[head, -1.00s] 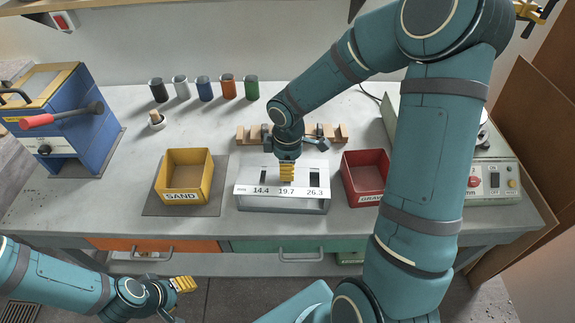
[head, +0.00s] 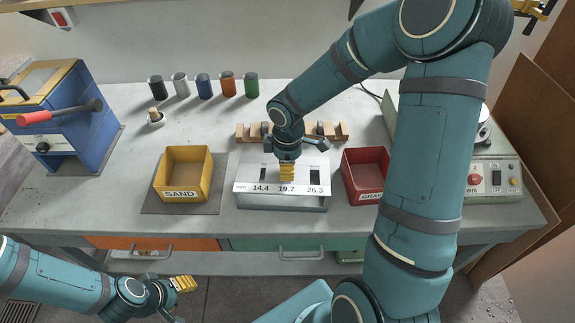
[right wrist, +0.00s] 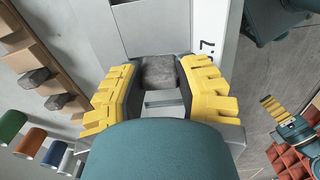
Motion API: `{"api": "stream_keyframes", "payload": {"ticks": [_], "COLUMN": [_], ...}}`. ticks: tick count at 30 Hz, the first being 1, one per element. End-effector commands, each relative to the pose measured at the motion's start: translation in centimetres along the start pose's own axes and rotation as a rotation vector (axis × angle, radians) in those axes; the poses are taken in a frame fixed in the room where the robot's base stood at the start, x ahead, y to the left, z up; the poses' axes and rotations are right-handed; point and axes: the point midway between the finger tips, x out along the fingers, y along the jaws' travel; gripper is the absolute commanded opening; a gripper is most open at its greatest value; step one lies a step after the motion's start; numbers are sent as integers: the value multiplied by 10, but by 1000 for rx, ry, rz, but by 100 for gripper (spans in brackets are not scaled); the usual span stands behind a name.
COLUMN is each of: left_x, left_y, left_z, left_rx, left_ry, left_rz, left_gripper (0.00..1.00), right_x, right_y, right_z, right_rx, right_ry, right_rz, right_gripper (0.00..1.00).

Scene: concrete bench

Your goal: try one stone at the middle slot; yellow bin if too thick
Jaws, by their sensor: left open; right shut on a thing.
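The slot gauge (head: 310,203) is a pale metal block with slots marked 14.4, 19.7 and 26.3. My right gripper (head: 287,172) is over its middle slot, pointing down. In the right wrist view, its yellow fingers are shut on a dark grey stone (right wrist: 158,71), with a slot of the gauge (right wrist: 163,103) showing between them. I cannot tell whether the stone touches the gauge. The yellow bin (head: 184,172), labelled SAND, stands left of the gauge and looks empty. My left gripper (head: 184,284) is open and empty, low in front of the bench.
A wooden rack (head: 250,131) stands behind the gauge; stones sit on it (right wrist: 35,78). A red bin (head: 364,171) is right of the gauge. Several coloured cups (head: 204,87) line the back. A blue machine (head: 88,140) stands at left. Bench left of the yellow bin is clear.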

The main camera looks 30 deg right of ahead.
Motion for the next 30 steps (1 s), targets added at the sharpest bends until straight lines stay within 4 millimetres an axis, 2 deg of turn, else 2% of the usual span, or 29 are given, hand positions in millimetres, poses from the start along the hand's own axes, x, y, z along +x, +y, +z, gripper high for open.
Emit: {"api": "stream_keyframes", "payload": {"ticks": [27, 28, 30], "left_x": [3, 3, 3], "left_y": [-1, -1, -1], "left_z": [0, 0, 0], "left_rx": [0, 0, 0], "left_ry": [0, 0, 0], "left_rz": [0, 0, 0], "left_gripper": [47, 47, 47], "right_x": [4, 4, 4], "right_y": [0, 0, 0], "right_z": [0, 0, 0], "right_rx": [0, 0, 0], "right_ry": [0, 0, 0], "right_rz": [0, 0, 0], "right_gripper": [0, 40, 64]}}
